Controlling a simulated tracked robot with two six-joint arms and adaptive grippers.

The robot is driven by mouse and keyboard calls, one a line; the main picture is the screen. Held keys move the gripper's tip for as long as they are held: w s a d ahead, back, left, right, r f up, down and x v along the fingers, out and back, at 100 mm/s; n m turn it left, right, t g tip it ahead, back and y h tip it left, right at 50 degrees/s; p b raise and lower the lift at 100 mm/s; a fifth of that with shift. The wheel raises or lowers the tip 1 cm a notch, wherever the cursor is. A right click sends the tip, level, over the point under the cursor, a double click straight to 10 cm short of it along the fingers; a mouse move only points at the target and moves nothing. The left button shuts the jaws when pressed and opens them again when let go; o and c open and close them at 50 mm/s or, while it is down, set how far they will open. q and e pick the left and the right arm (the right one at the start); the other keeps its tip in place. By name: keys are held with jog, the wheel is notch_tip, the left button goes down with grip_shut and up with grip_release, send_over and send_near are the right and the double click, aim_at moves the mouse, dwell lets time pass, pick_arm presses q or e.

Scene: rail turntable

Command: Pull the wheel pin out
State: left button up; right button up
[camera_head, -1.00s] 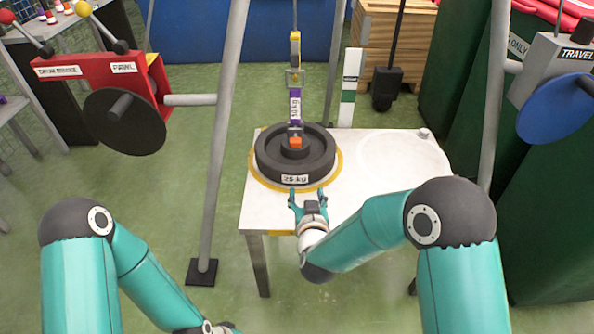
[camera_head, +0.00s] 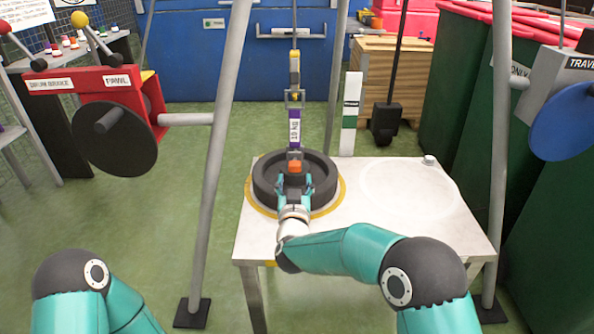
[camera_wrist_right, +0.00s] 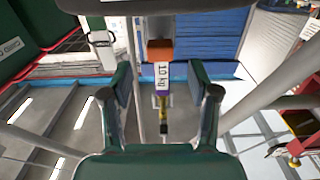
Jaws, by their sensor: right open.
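The black wheel (camera_head: 325,182) lies flat on a yellow ring on the white table. A small orange block (camera_head: 294,166), possibly the wheel pin, sits at the wheel's middle under a hanging line with a purple strap (camera_head: 294,130). My right gripper (camera_head: 294,181) is open over the near side of the wheel, its fingers toward the orange block. In the right wrist view the orange block (camera_wrist_right: 160,50) and a 10 kg label (camera_wrist_right: 162,71) show between the spread fingers (camera_wrist_right: 161,85), with gaps at both sides. My left gripper is out of view.
The white table (camera_head: 410,225) is clear on its right, apart from a small knob (camera_head: 429,159). Grey poles (camera_head: 218,150) stand at both sides. A red box with a black disc (camera_head: 118,140) is at left, a blue disc (camera_head: 565,118) at right.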

aim_at(295, 170)
jog(key=shift+w+b, duration=0.5)
jog(key=shift+w, duration=2.95)
grip_shut()
